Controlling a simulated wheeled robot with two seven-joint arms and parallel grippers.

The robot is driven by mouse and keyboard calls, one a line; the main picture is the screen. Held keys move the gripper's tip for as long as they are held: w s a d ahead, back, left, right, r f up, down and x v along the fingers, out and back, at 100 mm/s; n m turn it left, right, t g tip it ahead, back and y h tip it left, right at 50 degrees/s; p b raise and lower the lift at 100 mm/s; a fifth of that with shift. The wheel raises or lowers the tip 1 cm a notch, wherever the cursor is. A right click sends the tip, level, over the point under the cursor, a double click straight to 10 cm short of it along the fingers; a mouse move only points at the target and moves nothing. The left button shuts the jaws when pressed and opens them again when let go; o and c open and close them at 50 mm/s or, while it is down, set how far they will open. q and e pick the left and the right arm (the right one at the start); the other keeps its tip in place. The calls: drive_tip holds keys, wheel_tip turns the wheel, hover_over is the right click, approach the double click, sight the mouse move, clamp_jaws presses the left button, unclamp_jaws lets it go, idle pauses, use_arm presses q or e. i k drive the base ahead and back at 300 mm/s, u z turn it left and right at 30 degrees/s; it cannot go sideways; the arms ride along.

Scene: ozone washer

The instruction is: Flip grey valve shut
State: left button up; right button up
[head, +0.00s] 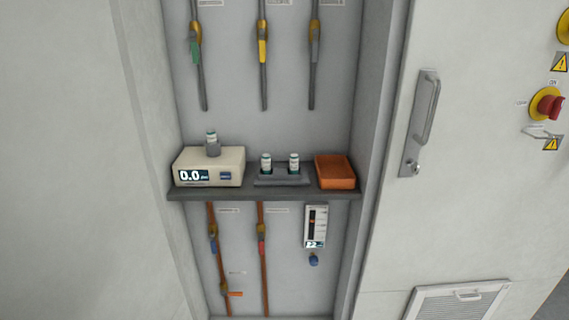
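The grey valve (315,47) is on the rightmost of three vertical pipes in the upper part of the recessed cabinet, in the head view. Its grey handle hangs downward, roughly in line with the pipe, below a yellow-brass body (315,27). To its left are a valve with a yellow handle (263,51) and one with a green handle (194,50). The green handle also points down, slightly off its pipe. Neither of my grippers is in view.
A shelf (262,195) below the pipes bears a white meter (208,167) reading 0.0, small vials (266,163) in a grey holder and an orange tray (335,171). Copper pipes with valves run beneath. A door handle (424,107) and a red knob (549,104) are at right.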

sight(315, 51)
drive_tip(key=k, duration=0.5)
drive_tip(key=z, duration=1.1)
drive_tip(key=i, duration=0.85)
drive_tip(key=u, duration=2.15)
